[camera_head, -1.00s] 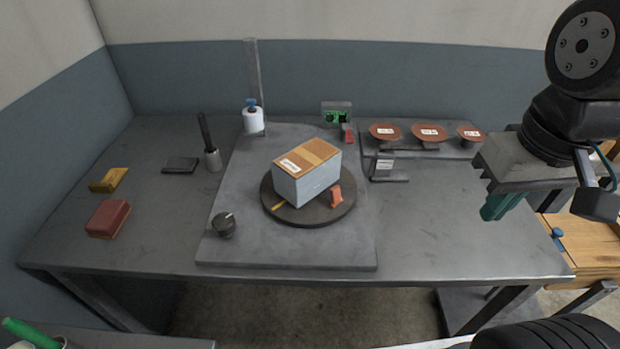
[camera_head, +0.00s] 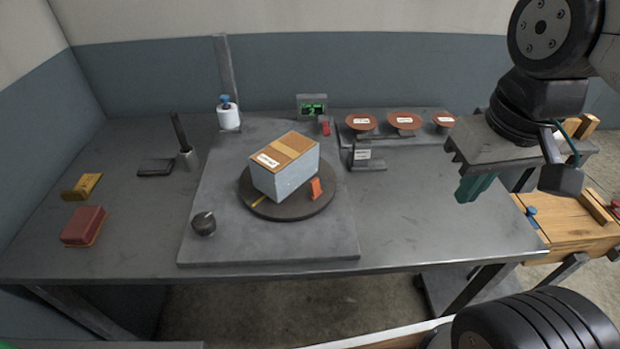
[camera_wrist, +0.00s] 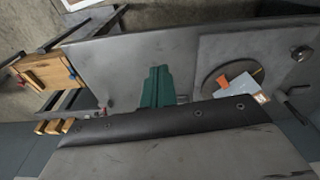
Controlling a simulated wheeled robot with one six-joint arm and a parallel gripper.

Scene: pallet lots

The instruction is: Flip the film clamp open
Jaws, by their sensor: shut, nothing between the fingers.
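An orange clamp-like piece (camera_head: 316,188) stands on the near right part of the dark round turntable (camera_head: 262,207); I take it for the film clamp. Whether it is open or closed is too small to tell. It also shows in the wrist view (camera_wrist: 258,75). A grey-blue box with a brown top (camera_head: 286,176) sits on the turntable beside it. My gripper (camera_head: 473,188), with teal fingers, is over the right part of the table, well right of the clamp and apart from it. Its fingers (camera_wrist: 157,88) are shut and empty.
Brown discs (camera_head: 403,121) sit on a raised shelf at back right. A dark knob (camera_head: 204,223) is at front left. The table (camera_head: 430,215) between gripper and turntable is clear.

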